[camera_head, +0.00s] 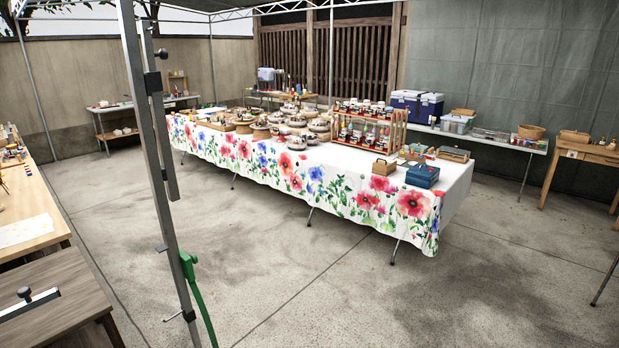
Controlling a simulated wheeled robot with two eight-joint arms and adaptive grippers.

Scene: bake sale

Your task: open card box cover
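A small blue box (422,176) with a dark top sits near the right end of the long table; its lid looks shut. A small tan box (384,167) with a handle stands just left of it. I cannot tell which of these, if either, is the card box. Neither of my grippers shows in this view, and the boxes stand well away across the floor.
The long table's flowered cloth (330,190) hangs at its front. A metal post (160,180) rises at the left, beside wooden tables (50,300). A side table with blue coolers (417,104) stands behind. The concrete floor (330,270) in front is clear.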

